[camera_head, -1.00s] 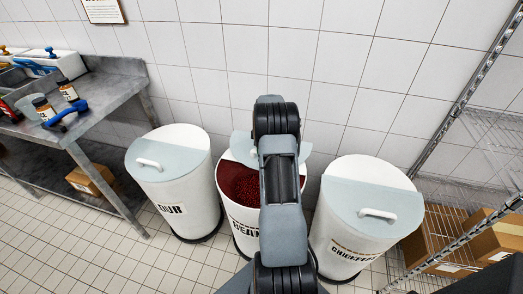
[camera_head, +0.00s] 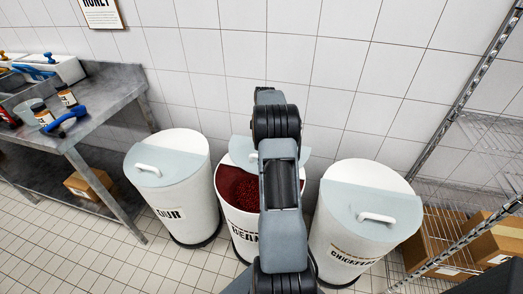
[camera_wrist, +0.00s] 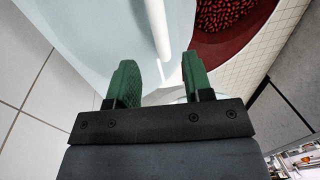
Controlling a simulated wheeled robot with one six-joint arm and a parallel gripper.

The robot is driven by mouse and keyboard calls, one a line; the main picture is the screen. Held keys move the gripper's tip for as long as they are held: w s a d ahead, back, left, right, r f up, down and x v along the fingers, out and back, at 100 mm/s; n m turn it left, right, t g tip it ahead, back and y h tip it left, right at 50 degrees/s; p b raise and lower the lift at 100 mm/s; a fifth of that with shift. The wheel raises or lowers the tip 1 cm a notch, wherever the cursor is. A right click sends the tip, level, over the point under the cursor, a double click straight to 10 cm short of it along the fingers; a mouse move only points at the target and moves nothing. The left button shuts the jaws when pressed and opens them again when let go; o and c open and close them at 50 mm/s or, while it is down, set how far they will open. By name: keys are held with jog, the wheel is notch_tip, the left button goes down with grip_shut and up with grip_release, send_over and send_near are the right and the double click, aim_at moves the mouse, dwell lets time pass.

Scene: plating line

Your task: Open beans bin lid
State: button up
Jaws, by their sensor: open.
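The beans bin (camera_head: 241,221) is the white middle drum, its label partly hidden by my arm. Its pale blue lid (camera_head: 242,151) is tipped up at the back, and red beans (camera_head: 238,187) show through the open front. In the wrist view, the lid's pale face (camera_wrist: 95,30) fills the upper left, with its white bar handle (camera_wrist: 161,30) just beyond my fingers. My gripper (camera_wrist: 160,76) has two green fingers, set apart with nothing between them. In the head view my arm hides the gripper.
A white bin (camera_head: 175,205) with a pale lid stands close on the left, and the chickpeas bin (camera_head: 345,235) close on the right; both are closed. A steel table (camera_head: 100,105) is at left, a wire rack (camera_head: 440,215) at right. The tiled wall is close behind.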

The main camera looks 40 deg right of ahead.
notch_tip(320, 180, up, 7)
jog(key=d, duration=0.1)
jog(key=shift+w+r+p, duration=0.15)
jog(key=shift+w+p, duration=0.2)
jog(key=shift+w, duration=0.05)
jog(key=shift+d, duration=0.1)
dwell(0.3)
notch_tip(320, 180, down, 4)
jog(key=s+a+m, duration=0.1)
jog(key=a+m, duration=0.1)
jog(key=m, duration=0.4)
jog(key=s+a+r+t+p, duration=0.1)
jog(key=s+a+r, duration=0.4)
jog(key=a, duration=0.6)
jog(key=s+a+r+t+h+p, duration=0.1)
jog(key=s+a+r, duration=0.4)
jog(key=a, duration=0.5)
jog(key=s+a+r+t+p, duration=0.2)
jog(key=s+a+r+p, duration=0.3)
jog(key=a, duration=0.6)
jog(key=shift+s+a+r+t+h, duration=0.4)
jog(key=shift+s+r, duration=0.1)
jog(key=shift+s, duration=0.75)
